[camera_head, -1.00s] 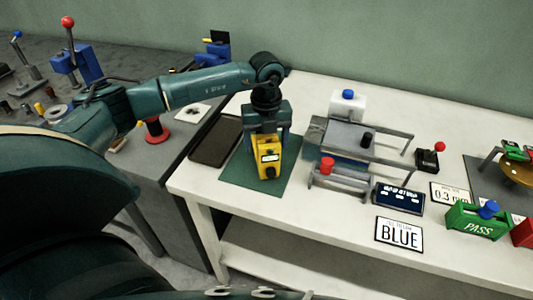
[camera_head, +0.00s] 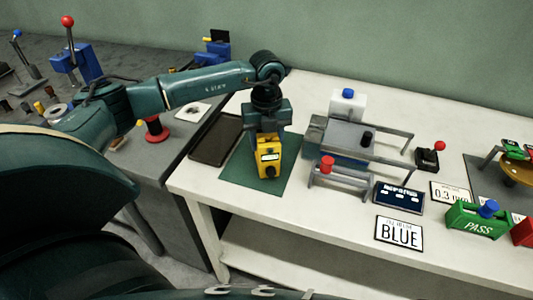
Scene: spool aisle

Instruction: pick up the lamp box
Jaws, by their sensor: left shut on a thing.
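The lamp box appears to be the yellow box (camera_head: 269,170) with a pale label and dark parts on its front, at the green mat (camera_head: 233,170) on the white table. My left gripper (camera_head: 268,133) points down over it and is shut on its upper part. The fingers partly hide the box's top. I cannot tell whether its base touches the mat. My right gripper does not show.
A dark tray (camera_head: 216,138) lies left of the mat. Right of it stand a grey frame fixture (camera_head: 350,135), a red-capped part (camera_head: 327,164), a dark display (camera_head: 398,197) and a BLUE sign (camera_head: 399,235). A green PASS box (camera_head: 477,222) stands farther right.

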